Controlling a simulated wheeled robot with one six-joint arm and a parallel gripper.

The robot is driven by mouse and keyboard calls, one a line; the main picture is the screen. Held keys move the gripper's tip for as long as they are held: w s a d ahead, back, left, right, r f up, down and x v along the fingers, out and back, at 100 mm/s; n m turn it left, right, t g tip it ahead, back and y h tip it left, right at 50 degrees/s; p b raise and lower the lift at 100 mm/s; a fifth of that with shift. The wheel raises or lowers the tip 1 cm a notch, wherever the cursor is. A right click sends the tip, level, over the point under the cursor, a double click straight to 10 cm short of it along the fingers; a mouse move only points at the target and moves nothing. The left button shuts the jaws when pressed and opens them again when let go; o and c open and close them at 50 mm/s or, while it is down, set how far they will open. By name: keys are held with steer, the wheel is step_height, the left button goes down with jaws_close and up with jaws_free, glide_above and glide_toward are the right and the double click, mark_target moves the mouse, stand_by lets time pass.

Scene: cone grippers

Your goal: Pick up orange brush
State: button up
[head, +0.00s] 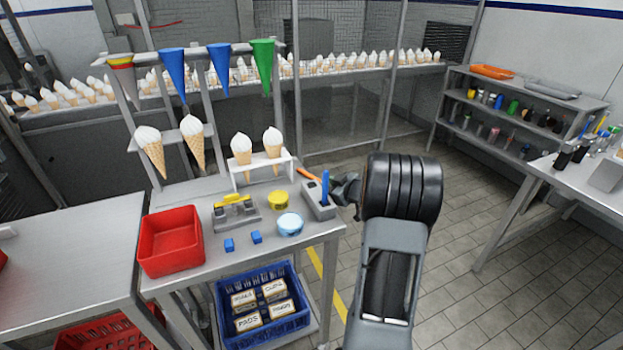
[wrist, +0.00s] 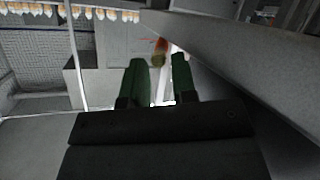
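The orange brush (head: 309,174) shows in the head view as a short orange handle at the right end of the small table, beside a grey holder (head: 318,205) with an upright blue handle (head: 325,187). I cannot see its whole length. My gripper (head: 341,187) is at the table's right edge, just right of the blue handle. In the wrist view my gripper (wrist: 160,62) has two green fingers apart with a gap between them. A blurred orange-brown thing (wrist: 160,46) shows beyond the fingertips; I cannot tell if it is the brush.
The table holds a red bin (head: 171,242), a yellow tin (head: 278,200), a light blue tin (head: 290,224), blue cubes (head: 229,245) and a cone stand (head: 263,163). A blue crate (head: 263,305) sits below. Open floor lies to the right.

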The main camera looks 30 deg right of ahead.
steer(key=shift+w+f, duration=0.1)
steer(key=shift+w, duration=0.15)
jaws_close()
